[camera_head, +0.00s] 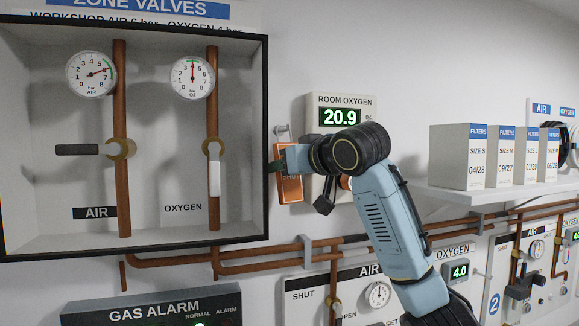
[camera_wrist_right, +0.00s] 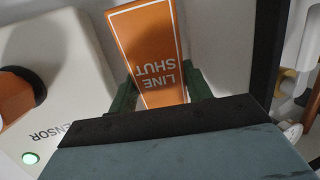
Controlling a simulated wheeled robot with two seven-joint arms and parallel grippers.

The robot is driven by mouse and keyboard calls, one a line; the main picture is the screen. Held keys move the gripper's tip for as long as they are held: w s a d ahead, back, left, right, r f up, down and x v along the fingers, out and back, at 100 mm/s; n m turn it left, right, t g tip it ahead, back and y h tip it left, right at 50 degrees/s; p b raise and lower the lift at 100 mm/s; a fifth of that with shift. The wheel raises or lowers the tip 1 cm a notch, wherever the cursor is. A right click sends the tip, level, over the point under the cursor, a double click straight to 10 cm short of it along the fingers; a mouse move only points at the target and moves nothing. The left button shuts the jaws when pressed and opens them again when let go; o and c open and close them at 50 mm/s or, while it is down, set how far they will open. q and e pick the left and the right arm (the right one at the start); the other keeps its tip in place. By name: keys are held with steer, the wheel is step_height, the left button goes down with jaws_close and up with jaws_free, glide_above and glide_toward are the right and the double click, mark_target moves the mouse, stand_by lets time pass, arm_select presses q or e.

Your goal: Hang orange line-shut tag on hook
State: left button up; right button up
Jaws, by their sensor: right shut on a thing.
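The orange line-shut tag (camera_head: 290,189) is in front of the wall between the valve box and the room oxygen sensor. Its upside-down "LINE SHUT" lettering shows in the right wrist view (camera_wrist_right: 146,42). My right gripper (camera_head: 277,166) is shut on the tag; its green fingers grip the tag's sides in the wrist view (camera_wrist_right: 163,88). A small grey hook fitting (camera_head: 283,131) is on the wall just above the gripper. The gripper covers the tag's upper part, so I cannot tell whether tag and hook touch. My left gripper is not in view.
The open valve box (camera_head: 262,110) has its dark frame close left of the tag. The room oxygen sensor (camera_head: 341,103) is close on the right, partly behind my arm. Copper pipes (camera_head: 270,253) run below. A shelf (camera_head: 500,191) holds filter boxes farther right.

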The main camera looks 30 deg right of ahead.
steer(key=o, duration=1.2)
steer(key=shift+c, duration=0.2)
